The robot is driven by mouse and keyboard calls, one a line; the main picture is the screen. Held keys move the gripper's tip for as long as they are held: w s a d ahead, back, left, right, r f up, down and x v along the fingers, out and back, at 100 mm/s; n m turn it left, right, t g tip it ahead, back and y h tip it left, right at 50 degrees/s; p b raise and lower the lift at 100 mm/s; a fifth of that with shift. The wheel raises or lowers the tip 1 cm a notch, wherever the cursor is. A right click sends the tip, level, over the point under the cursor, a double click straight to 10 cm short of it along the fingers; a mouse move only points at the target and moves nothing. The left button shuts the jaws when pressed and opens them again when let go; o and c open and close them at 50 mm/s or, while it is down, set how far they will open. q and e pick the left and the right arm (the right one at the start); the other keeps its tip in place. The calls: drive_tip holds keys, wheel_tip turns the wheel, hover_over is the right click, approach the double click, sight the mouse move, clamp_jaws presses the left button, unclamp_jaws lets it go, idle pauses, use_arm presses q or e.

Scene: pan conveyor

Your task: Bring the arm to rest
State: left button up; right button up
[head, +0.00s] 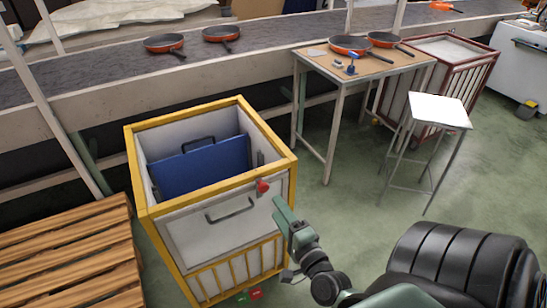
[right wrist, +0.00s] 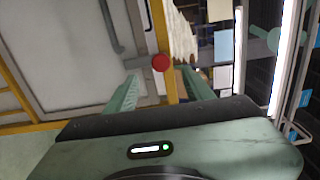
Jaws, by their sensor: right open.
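My right arm comes in from the lower right in the head view. Its green gripper (head: 289,224) is in front of the right corner of a yellow-framed bin (head: 222,185). In the right wrist view the two green fingers of the right gripper (right wrist: 160,97) stand apart with nothing held between them. A red knob (head: 262,187) on the bin's upper corner is close to the gripper in the head view. The red knob (right wrist: 161,62) also shows beyond the fingers in the right wrist view. My left gripper is in neither view.
A blue panel (head: 205,168) stands in the bin. A wooden pallet (head: 70,255) is at left. A table (head: 385,69) with pans and a white-topped stool (head: 440,110) are behind. A conveyor (head: 110,68) carries two pans. Green floor is clear between bin and stool.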

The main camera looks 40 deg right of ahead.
drive_tip(key=shift+s+a, duration=0.1)
drive_tip(key=shift+s, duration=0.15)
drive_tip(key=shift+f, duration=0.1)
idle(0.3)
